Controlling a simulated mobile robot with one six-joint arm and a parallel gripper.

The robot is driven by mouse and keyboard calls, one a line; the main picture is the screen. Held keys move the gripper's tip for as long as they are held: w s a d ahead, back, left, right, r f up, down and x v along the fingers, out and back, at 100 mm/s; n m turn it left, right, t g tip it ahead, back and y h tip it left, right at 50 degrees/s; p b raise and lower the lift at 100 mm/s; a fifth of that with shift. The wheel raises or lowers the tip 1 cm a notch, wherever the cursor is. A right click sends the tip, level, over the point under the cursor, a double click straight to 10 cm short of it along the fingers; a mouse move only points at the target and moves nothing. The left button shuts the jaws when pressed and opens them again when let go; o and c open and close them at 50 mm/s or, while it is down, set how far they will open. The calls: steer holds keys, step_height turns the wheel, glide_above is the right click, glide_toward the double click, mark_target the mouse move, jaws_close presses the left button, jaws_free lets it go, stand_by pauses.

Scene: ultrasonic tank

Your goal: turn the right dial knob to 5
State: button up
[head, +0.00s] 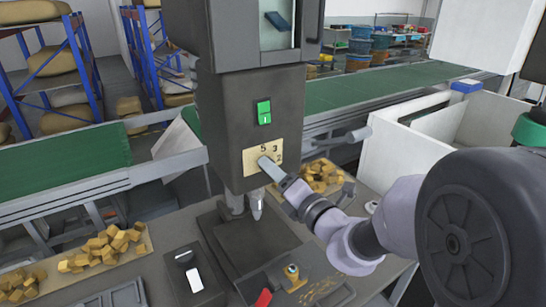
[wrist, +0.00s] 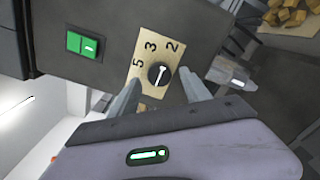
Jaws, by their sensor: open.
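One dial knob shows, a round black knob (wrist: 158,74) with a white pointer line on a beige plate (wrist: 149,87) marked 5, 3 and 2. In the wrist view the line runs from upper right to lower left; I cannot tell which number it marks. The plate (head: 249,165) is on the front of a dark machine column in the head view, where my gripper covers the knob. My gripper (wrist: 159,82) is open, its fingers on either side of the knob in the wrist view. My gripper (head: 272,167) is close to the plate; contact is unclear.
A green rocker switch (head: 264,112) sits above the dial plate. A metal nozzle (head: 256,204) hangs below. A small switch box (head: 193,275) and a red-tipped part (head: 263,298) are on the bench in front. A white bin (head: 398,150) stands at right.

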steer(key=shift+x, duration=1.1)
jaws_close()
steer(key=shift+d+n+b, duration=0.1)
steer(key=shift+n+b, duration=6.6)
steer(key=shift+n, duration=2.2)
